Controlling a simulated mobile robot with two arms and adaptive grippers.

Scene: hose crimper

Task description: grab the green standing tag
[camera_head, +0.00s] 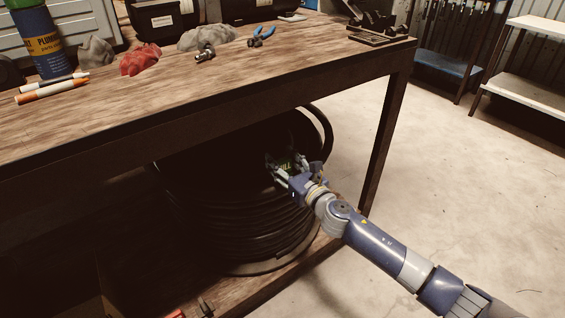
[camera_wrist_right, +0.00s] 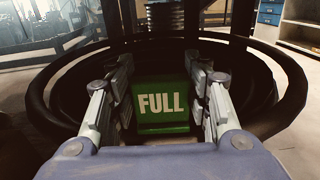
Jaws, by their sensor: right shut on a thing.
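The green tag with white "FULL" lettering (camera_wrist_right: 162,104) is between the fingers of my right gripper (camera_wrist_right: 168,100) in the right wrist view. The fingers are shut on it, one at each side. In the head view the green tag (camera_head: 287,164) shows only in small part, largely hidden by my right gripper (camera_head: 283,166). It is at the big coil of black hose (camera_head: 240,225) under the workbench. I cannot tell whether the tag still touches the coil. My left gripper is not in view.
The wooden workbench (camera_head: 190,95) overhangs the coil, with its dark leg (camera_head: 385,140) close to the right of my arm. Rags, blue-handled pliers (camera_head: 262,37) and marker pens lie on top. The floor at the right is clear.

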